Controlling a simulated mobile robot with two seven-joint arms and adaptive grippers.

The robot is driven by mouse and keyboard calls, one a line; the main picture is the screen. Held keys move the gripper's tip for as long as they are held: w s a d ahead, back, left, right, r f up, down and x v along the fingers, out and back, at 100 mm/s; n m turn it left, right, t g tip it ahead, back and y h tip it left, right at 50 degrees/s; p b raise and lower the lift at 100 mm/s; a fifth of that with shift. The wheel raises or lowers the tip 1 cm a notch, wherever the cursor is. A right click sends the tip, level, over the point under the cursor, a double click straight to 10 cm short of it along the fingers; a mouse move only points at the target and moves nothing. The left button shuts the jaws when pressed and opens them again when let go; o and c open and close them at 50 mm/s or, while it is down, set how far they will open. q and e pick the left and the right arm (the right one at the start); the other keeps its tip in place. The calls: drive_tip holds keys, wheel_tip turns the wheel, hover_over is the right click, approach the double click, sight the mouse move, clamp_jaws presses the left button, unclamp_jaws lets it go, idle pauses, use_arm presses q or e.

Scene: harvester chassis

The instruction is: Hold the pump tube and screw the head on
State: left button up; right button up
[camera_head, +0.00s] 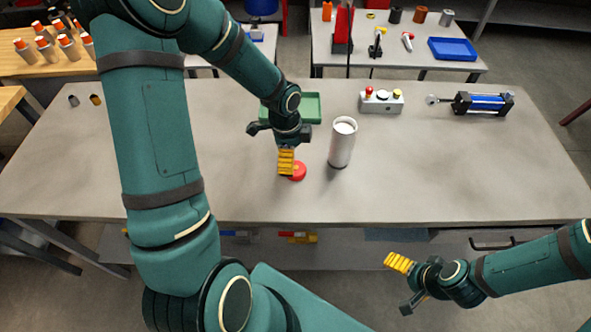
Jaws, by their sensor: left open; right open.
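The pump tube (342,143) is a white-grey cylinder standing upright on the grey table (230,195), right of the table's middle. The pump head appears to be the small red round piece (298,172) lying on the table just left of the tube. My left gripper (286,162) is open and points down, directly over or beside the red piece, hiding its left part. I cannot tell whether its yellow fingers touch it. My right gripper (398,264) is open and empty, low in front of the table's front edge, apart from the tube.
A green tray (310,107) lies behind my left gripper. A grey control box (381,102) with coloured buttons and a blue-black cylinder device (483,103) stand at the back right. Two small fittings (84,100) lie far left. The table's right front is clear.

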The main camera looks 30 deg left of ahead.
sight(296, 167)
use_arm(q)
drive_tip(key=f, duration=0.2)
drive_tip(key=d+f+b, duration=0.1)
drive_tip(key=f, duration=0.2)
drive_tip(key=shift+f, duration=0.1)
idle(0.3)
drive_tip(key=c, duration=1.4)
